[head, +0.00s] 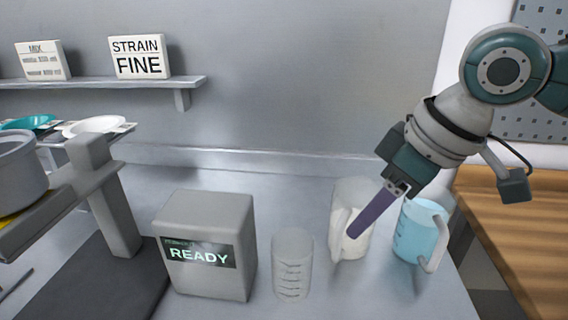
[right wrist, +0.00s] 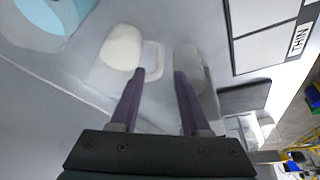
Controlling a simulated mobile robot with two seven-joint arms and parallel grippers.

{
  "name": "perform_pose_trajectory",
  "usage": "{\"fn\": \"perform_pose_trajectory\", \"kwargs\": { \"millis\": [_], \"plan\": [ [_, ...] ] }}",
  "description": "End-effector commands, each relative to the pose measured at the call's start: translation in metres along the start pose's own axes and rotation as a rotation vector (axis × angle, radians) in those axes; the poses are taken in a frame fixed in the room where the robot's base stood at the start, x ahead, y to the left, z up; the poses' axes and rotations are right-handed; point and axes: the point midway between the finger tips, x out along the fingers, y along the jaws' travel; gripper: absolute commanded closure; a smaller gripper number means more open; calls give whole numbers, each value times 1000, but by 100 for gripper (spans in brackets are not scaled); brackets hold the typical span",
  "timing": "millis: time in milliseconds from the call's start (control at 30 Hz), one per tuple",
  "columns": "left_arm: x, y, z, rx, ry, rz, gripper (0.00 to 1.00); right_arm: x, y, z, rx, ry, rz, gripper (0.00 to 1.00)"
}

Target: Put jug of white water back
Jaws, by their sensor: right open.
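The jug of white water (head: 352,190) stands upright on the grey counter, pale and translucent, with its handle toward the front left. In the right wrist view the white jug (right wrist: 121,47) lies just ahead of the left finger, its handle (right wrist: 155,62) in front of the gap between the fingers. My right gripper (head: 354,232) reaches down from the upper right, its purple fingers overlapping the jug in the head view. In the right wrist view my right gripper (right wrist: 160,76) is open with nothing between its fingers. Contact with the handle cannot be told. My left gripper is out of view.
A blue jug (head: 418,228) stands right of the white one. A clear graduated beaker (head: 293,266) stands to its left, beside a grey box reading READY (head: 206,235). A stand with a pot (head: 18,170) is at far left. A shelf (head: 100,83) holds two signs.

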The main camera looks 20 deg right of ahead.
Motion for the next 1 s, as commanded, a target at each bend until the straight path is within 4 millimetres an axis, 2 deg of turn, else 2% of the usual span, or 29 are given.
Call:
{"fn": "perform_pose_trajectory", "kwargs": {
  "millis": [100,167,233,267,433,500,567,633,800,900,1000],
  "plan": [
    [-2,-1,-1,3,0,-2,50,-16,0,0,0,0,1,54],
    [-3,-1,-1,4,0,-3,50,-19,-2,1,-3,-1,-2,54],
    [-3,-1,-1,4,0,-3,50,-16,-14,5,-19,-4,-15,54],
    [-2,-1,-1,4,0,-3,50,-12,-23,8,-30,-4,-24,54],
    [-2,-1,0,5,-1,-4,50,8,-98,37,-74,17,-73,54],
    [-2,-1,0,4,-1,-3,50,8,-121,53,-44,26,-67,54],
    [-3,-1,0,4,-1,-3,50,4,-133,69,4,23,-45,54],
    [-3,-1,0,3,-1,-3,50,-2,-140,88,71,5,-8,54],
    [-3,0,0,1,-1,0,50,-19,-138,131,207,-68,88,54],
    [-3,0,0,-2,-1,1,50,-24,-135,143,238,-93,117,54],
    [-3,1,-1,-4,0,3,50,-24,-134,145,243,-98,124,54]
  ]
}}
